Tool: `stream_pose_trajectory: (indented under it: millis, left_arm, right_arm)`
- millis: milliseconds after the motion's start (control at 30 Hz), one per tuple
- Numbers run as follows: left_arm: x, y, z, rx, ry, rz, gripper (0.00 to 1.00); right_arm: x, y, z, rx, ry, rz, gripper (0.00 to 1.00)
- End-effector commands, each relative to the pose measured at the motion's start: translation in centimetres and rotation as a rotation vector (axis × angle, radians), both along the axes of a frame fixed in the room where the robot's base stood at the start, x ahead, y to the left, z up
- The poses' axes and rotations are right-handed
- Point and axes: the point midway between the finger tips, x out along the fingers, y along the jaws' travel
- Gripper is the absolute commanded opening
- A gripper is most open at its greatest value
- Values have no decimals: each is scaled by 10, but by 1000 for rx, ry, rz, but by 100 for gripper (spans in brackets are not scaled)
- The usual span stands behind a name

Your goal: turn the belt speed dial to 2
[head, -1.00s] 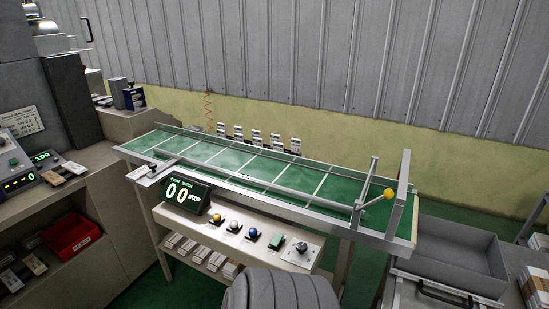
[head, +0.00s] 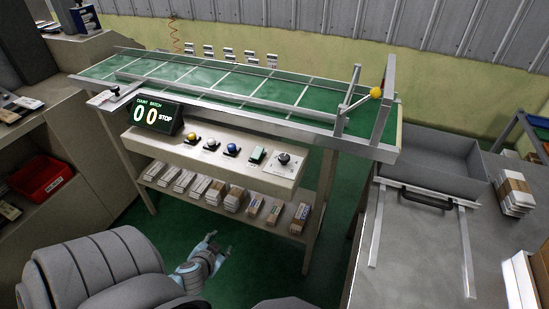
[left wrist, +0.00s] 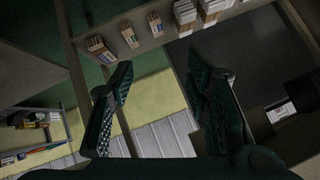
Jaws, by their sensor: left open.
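The belt speed dial (head: 283,159) is a dark knob on a light square plate at the right end of the control panel (head: 205,160), below the green belt (head: 215,79). Its setting is too small to read. My left gripper (head: 211,243) is open and empty, low in front of the bench and below and left of the dial. In the left wrist view, its two dark fingers (left wrist: 160,100) stand apart with nothing between them. The dial does not show in that view. My right gripper is not in view.
A shelf of boxed bundles (head: 233,198) lies under the panel. A grey tray (head: 430,160) and cart top stand at right. The floor before the bench is clear.

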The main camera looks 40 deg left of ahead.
Motion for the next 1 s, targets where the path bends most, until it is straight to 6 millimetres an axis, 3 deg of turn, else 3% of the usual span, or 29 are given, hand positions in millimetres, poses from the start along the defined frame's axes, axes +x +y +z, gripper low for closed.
stream_pose_trajectory:
  millis: [33, 100, 200, 300, 467, 1000]
  left_arm:
    - [32, -3, 32, 26, -156, -29, 43]
    - [66, -24, 107, 10, -394, -66, 43]
    - [81, -65, 194, -77, -660, -124, 43]
    - [81, -91, 243, -156, -801, -163, 43]
    - [97, -94, 260, -182, -844, -171, 43]
    - [206, -71, 259, -183, -838, -167, 43]
  right_arm:
    - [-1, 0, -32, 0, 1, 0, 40]
    - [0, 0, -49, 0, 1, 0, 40]
    - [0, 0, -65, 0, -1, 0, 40]
    - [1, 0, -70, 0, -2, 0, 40]
    - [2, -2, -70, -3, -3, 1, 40]
    - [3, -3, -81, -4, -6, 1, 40]
